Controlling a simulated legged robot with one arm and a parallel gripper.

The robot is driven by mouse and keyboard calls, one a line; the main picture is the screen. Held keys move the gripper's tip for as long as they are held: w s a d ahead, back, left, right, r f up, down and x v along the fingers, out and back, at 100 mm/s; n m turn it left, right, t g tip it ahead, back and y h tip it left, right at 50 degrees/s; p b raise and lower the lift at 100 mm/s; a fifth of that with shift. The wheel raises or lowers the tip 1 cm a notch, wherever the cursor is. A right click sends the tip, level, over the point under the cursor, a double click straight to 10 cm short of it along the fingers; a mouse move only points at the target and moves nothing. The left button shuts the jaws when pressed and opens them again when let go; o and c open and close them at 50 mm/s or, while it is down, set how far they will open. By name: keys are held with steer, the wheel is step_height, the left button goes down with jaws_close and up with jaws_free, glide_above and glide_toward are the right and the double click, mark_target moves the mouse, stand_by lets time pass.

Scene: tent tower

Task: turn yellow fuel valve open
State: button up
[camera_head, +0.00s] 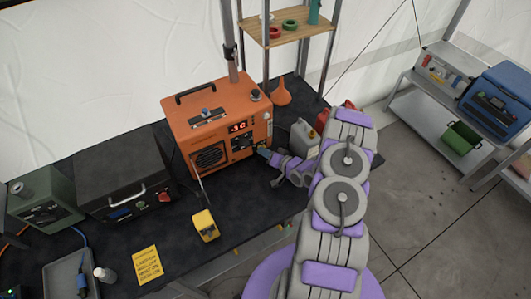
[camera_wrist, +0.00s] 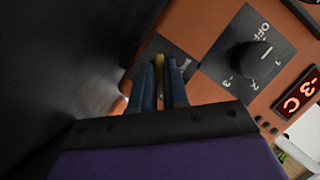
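The orange heater unit (camera_head: 215,120) stands on the dark table, with a lit red display on its front. In the wrist view a small yellow piece, which looks like the fuel valve (camera_wrist: 159,58), shows on a dark panel of the orange front (camera_wrist: 205,25). My gripper (camera_wrist: 159,66) has its two blue-grey fingers close together, with their tips at the yellow piece. I cannot tell whether they touch or clamp it. In the head view my gripper (camera_head: 262,152) is at the lower right of the heater's front. The valve's handle direction is mostly hidden by the fingers.
A black knob (camera_wrist: 250,58) marked OFF and numbers is right of my fingers. A red display (camera_wrist: 297,95) is farther right. A yellow device (camera_head: 205,226) and yellow note (camera_head: 148,264) lie on the table.

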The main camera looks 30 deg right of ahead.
steer(key=o, duration=0.4)
steer(key=shift+w+d, duration=0.15)
steer(key=shift+c, duration=0.2)
steer(key=shift+w+a, duration=0.1)
steer(key=shift+a, duration=0.25)
steer(key=v, duration=1.7)
steer(key=shift+d, duration=0.2)
steer(key=shift+f, duration=0.1)
